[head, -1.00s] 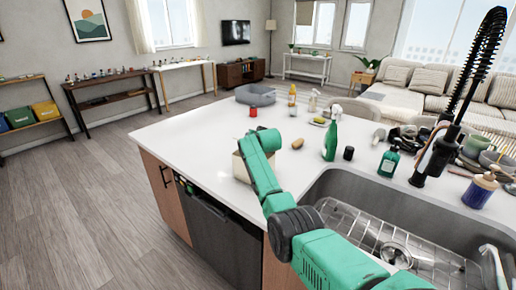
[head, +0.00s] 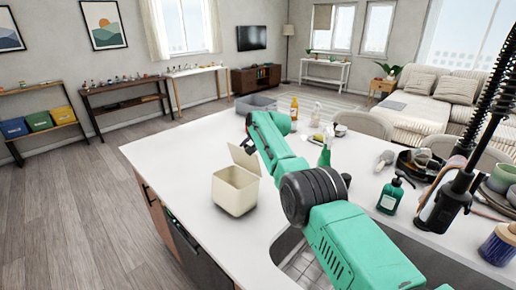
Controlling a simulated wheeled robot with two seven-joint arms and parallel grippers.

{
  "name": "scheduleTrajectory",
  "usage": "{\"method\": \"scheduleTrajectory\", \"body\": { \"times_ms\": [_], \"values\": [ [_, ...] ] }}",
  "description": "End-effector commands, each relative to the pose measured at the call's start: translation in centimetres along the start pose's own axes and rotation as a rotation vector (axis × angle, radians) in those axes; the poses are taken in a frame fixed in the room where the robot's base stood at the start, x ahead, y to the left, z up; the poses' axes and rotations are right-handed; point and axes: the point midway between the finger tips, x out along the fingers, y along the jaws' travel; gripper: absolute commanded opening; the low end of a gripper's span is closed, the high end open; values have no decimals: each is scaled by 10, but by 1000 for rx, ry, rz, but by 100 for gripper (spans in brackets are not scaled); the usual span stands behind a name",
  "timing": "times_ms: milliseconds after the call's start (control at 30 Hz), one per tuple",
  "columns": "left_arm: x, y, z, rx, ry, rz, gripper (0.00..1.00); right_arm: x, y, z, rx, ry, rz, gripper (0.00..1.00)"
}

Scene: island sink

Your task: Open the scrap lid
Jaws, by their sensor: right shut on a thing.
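The scrap bin (head: 234,192) is a small cream box standing on the white counter near its left edge. Its scrap lid (head: 244,160) is raised and tilted, standing up at the bin's back right, so the bin's top shows open. My right gripper (head: 247,147) is at the upper edge of the lid, shut on it; the fingertips are small and partly hidden by my green arm. My left gripper is not in view.
My right arm crosses the counter (head: 190,150) and hides part of the sink (head: 295,262). A grey tub (head: 256,103), bottles and a green spray bottle (head: 325,152) stand behind. A soap bottle (head: 390,196) and dark faucet (head: 445,205) are at right. The counter left of the bin is clear.

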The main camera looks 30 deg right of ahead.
Motion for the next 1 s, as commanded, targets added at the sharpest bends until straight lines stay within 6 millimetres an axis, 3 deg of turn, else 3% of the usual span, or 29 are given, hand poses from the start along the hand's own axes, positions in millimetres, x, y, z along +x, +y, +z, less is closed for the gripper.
{"method": "scheduleTrajectory", "body": {
  "times_ms": [100,400,700,1000],
  "values": [
    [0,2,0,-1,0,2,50,4,7,5,2,-12,17,0],
    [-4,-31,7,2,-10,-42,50,4,8,4,1,-11,16,0],
    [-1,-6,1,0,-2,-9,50,4,8,4,0,-10,18,0],
    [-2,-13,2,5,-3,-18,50,4,8,4,0,-10,18,0]
  ]
}}
